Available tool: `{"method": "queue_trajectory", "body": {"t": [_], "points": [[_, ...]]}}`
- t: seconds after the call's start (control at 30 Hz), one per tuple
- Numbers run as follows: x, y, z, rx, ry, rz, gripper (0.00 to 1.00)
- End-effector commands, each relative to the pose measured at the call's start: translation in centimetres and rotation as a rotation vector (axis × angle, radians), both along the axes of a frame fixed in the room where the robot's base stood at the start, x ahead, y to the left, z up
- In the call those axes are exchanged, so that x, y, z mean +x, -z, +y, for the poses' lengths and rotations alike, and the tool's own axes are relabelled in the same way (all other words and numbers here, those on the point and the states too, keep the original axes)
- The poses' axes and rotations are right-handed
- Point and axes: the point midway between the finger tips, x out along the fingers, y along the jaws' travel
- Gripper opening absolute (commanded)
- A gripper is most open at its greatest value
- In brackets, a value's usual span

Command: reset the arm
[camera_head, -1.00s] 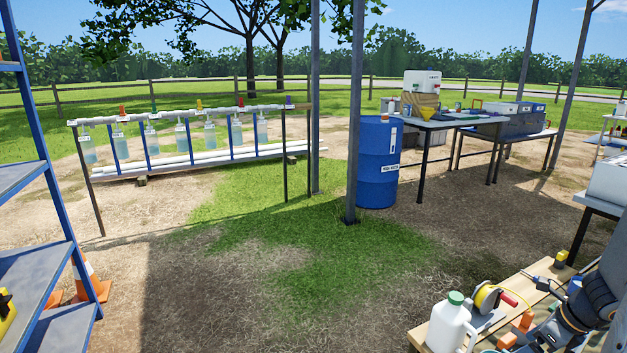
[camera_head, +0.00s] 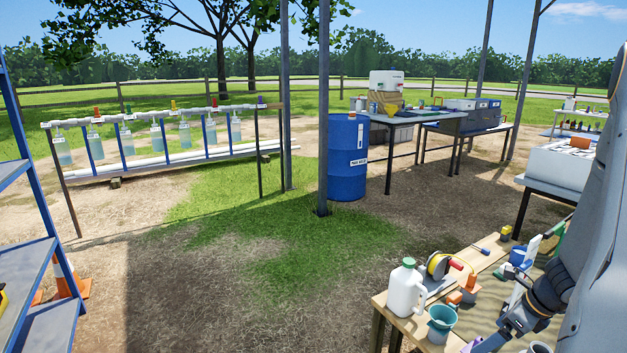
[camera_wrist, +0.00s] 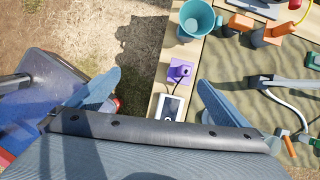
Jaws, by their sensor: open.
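My gripper (camera_wrist: 160,77) shows in the wrist view with its two blue fingers spread wide and nothing between them. It hangs over the front edge of the wooden workbench (camera_head: 377,301). A purple block (camera_wrist: 180,71) and a white handheld meter (camera_wrist: 171,108) with a dark screen lie on the bench beyond and between the fingers. My arm runs up the right side of the head view, bent at a dark joint above the bench. The fingertips are hard to make out in the head view.
A blue drum (camera_head: 347,165) stands beside a post. A blue shelf (camera_head: 45,330) is at the left. The ground between is clear.

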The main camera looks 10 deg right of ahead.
Motion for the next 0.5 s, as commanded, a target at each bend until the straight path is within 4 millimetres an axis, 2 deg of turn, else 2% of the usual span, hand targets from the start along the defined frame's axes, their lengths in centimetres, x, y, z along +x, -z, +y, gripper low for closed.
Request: {"method": "queue_trajectory", "body": {"t": [0.27,0.5], "points": [[2.0,-1.7,3.3,-0.03,-0.162,-0.019,1.0],[4.0,-4.0,8.3,-0.071,-0.395,-0.046,1.0]]}}
